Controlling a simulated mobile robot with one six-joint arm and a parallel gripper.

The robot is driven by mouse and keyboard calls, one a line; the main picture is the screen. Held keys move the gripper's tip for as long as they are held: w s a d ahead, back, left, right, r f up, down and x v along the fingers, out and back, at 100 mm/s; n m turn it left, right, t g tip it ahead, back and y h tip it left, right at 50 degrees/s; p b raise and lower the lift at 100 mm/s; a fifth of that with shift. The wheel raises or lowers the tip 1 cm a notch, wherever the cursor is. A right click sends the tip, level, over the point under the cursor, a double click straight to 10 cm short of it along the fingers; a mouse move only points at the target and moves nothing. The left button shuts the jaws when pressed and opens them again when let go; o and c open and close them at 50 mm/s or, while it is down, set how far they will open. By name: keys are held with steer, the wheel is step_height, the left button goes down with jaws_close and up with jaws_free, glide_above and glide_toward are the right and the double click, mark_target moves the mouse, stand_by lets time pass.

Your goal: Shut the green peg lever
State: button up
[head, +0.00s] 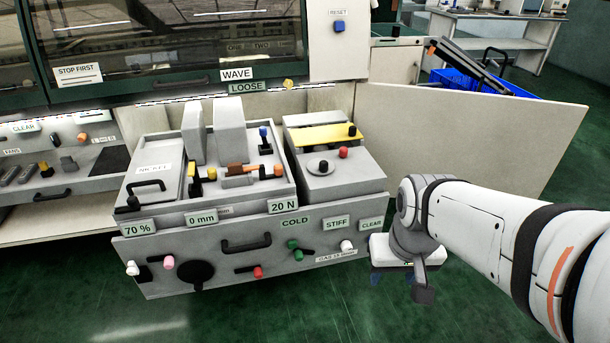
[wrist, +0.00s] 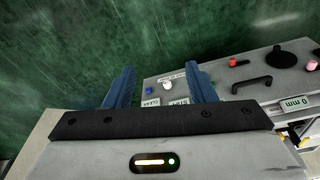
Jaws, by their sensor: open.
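The green peg lever shows in the head view on the grey front panel, below the COLD label. It has a green knob (head: 298,255) and a second green knob (head: 294,243) just above, with a dark bar (head: 307,252) between them and to the right. I cannot tell its exact position from this angle. My gripper (head: 398,280) is open and empty, to the right of the panel and apart from the lever. In the wrist view its two blue fingers (wrist: 162,72) are spread wide, and the right finger partly covers the panel near the lever.
A white knob (head: 346,246) sits right of the lever, nearest my gripper. A red-knobbed lever (head: 258,271) and a black handle (head: 246,245) are to its left. An open pale door (head: 470,135) stands behind my arm. Green floor lies clear in front.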

steer(key=w+a+f+n+t+b, duration=0.15)
steer(key=w+f, duration=0.25)
steer(key=w, duration=0.4)
steer(key=w+a+f+n+t+b, duration=0.1)
steer(key=w+a+f+t, duration=0.1)
steer(key=w+f, duration=0.4)
steer(key=n+t+y+b, duration=0.35)
steer(key=n+t, duration=0.25)
steer(key=t, duration=0.2)
glide_above(300, 260)
steer(key=s+d, duration=0.2)
steer(key=d, duration=0.3)
step_height(300, 260, down, 21)
steer(key=s+a+f+n+t+y+b, duration=0.2)
steer(key=s+a+f+n+t+b, duration=0.15)
steer(key=f, duration=0.65)
steer(key=shift+t+h, duration=0.3)
steer(key=shift+h, duration=0.15)
steer(key=x, duration=0.6)
steer(key=shift+w+a+r+b, duration=0.1)
steer(key=shift+w+r+b, duration=0.1)
steer(key=shift+w+b, duration=0.15)
steer(key=shift+s, duration=0.1)
steer(key=shift+c, duration=0.3)
